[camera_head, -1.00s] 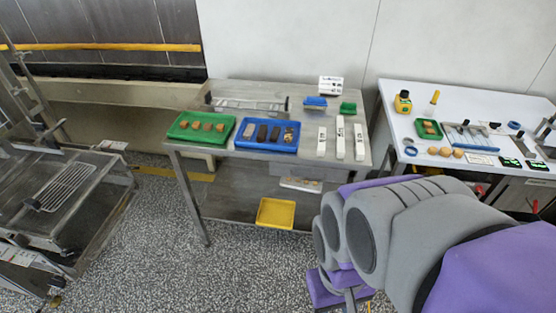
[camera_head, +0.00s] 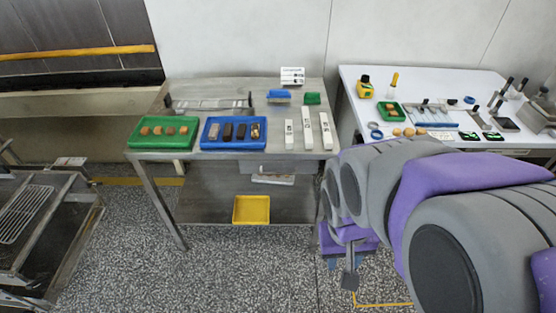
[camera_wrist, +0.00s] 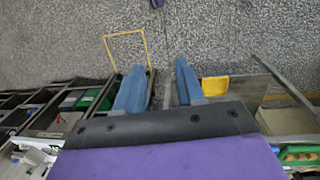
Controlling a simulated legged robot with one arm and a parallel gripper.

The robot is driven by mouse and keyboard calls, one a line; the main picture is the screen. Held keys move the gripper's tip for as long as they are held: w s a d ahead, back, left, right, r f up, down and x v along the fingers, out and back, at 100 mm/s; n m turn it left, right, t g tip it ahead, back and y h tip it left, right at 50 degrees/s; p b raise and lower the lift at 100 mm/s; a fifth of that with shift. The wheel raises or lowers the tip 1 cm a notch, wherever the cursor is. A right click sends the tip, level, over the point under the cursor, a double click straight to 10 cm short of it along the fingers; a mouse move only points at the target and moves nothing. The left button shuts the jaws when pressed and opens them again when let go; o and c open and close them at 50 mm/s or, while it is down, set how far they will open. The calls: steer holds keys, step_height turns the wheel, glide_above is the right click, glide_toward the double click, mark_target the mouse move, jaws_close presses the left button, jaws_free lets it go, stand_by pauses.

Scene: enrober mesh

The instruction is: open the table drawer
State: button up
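The steel table (camera_head: 186,164) stands ahead against the wall. Under the right part of its top hangs a pale grey drawer-like box (camera_head: 300,168), partly hidden by my arm. A whitish piece (camera_head: 272,179) shows at its lower edge; I cannot tell if it is a handle. The box does not visibly stick out past the table top.
Green (camera_head: 151,146) and blue (camera_head: 212,146) trays stand on the table top. A yellow bin (camera_head: 252,210) sits low under it. A white table (camera_head: 349,78) with tools is at the right, a metal frame machine (camera_head: 50,226) at the left. Floor before the table is free.

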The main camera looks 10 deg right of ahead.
steer(key=w+d+f+m+t+p, duration=0.1)
steer(key=w+d+f+t, duration=0.3)
steer(key=w, duration=0.6)
steer(key=w+d+f+m+t+p, duration=0.1)
steer(key=w+d+f+m, duration=0.15)
steer(key=w+d, duration=0.6)
steer(key=w+d+f+m+t+p, duration=0.1)
steer(key=w+d+f+t, duration=0.15)
steer(key=w, duration=0.95)
steer(key=w+f+m+t+y, duration=0.2)
steer(key=w+f+y, duration=0.1)
steer(key=w+f, duration=0.55)
steer(key=s+a+f+m+t+y+p, duration=0.2)
steer(key=s+a+f+m+t+y, duration=0.25)
steer(key=a+f+y, duration=0.35)
steer(key=b+x, duration=0.3)
steer(key=x, duration=1.3)
steer(key=shift+f, duration=0.3)
steer(key=shift+a, duration=0.1)
jaws_close()
